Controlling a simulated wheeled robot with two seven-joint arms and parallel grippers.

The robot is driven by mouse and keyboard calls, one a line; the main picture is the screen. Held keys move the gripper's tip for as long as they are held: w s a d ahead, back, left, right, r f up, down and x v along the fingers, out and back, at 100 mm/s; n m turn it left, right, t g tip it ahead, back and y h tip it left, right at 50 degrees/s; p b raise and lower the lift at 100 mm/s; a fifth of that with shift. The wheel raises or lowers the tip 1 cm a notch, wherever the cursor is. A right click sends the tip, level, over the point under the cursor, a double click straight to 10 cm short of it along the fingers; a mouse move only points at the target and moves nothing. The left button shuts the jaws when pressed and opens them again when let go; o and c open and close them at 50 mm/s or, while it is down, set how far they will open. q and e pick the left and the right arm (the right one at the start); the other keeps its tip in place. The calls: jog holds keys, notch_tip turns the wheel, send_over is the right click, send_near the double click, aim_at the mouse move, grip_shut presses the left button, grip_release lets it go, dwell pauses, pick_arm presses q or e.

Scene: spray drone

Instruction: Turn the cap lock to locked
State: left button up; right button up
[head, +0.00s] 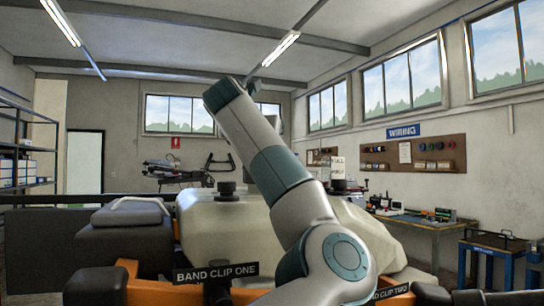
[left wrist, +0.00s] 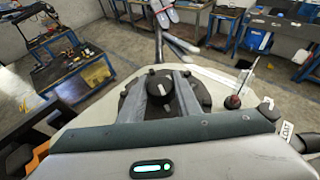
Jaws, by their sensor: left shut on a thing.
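In the left wrist view a round black cap (left wrist: 126,98) sits on top of the pale tank (left wrist: 85,113). At its middle is a black lock knob (left wrist: 159,84) with a short white pointer mark, slightly slanted. My left gripper (left wrist: 165,78) reaches over the cap with its two grey fingers on either side of the knob, shut on it. Lettering around the knob cannot be read. In the head view my raised arm covers the middle of the pale tank (head: 205,225) and hides this gripper and the held knob. My right gripper is in neither view.
Right of the cap stand a rod with a red base (left wrist: 233,101) and a small white-topped knob (left wrist: 265,107). In the head view another black fitting (head: 226,190) rises from the tank. A "BAND CLIP ONE" label (head: 216,272) is in front. Workbenches (head: 420,224) line the right wall.

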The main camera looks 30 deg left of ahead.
pick_arm(q)
jog(key=o, duration=1.1)
jog(key=shift+c, duration=0.2)
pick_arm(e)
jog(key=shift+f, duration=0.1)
pick_arm(q)
jog(key=shift+s+r, duration=0.2)
jog(key=shift+s, duration=0.35)
jog(key=b+v, duration=0.2)
jog(key=v, duration=0.3)
jog(key=shift+s+d, duration=0.1)
jog(key=shift+s, duration=0.05)
jog(key=b+v, duration=0.2)
jog(key=v, duration=0.9)
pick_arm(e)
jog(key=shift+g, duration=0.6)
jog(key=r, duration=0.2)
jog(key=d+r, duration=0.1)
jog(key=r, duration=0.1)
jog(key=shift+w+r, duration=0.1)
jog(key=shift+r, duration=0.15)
